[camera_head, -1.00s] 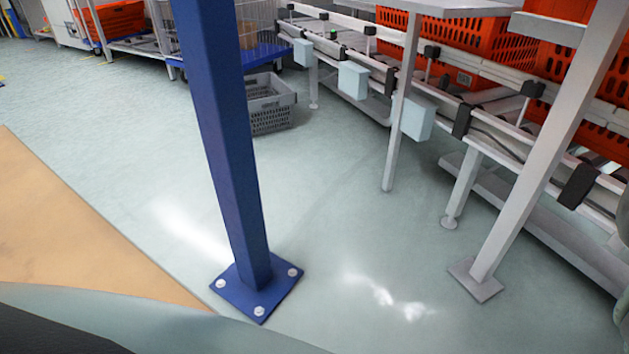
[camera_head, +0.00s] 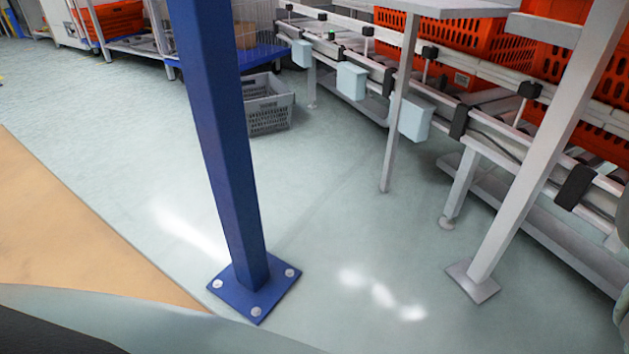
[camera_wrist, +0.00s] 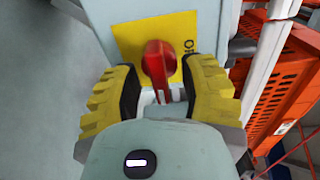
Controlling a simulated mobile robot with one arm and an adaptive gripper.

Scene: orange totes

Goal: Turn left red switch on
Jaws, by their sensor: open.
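The red switch (camera_wrist: 158,66) shows in the wrist view, a red rotary handle on a yellow plate (camera_wrist: 185,35) fixed to a pale grey box (camera_wrist: 95,14). The handle points roughly up and down in the picture, and black marking is printed on the plate's right side. My gripper (camera_wrist: 164,85) is open, with one yellow ribbed finger on each side of the handle. I cannot tell whether either finger touches it. The handle's lower end is between the fingers. The head view does not show the switch or the gripper's fingers.
In the head view a blue post (camera_head: 232,170) stands on the floor, with a grey crate (camera_head: 268,110) behind it. At the right a conveyor frame (camera_head: 480,120) carries orange totes (camera_head: 452,45). An orange tote (camera_wrist: 285,80) is close at the right in the wrist view.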

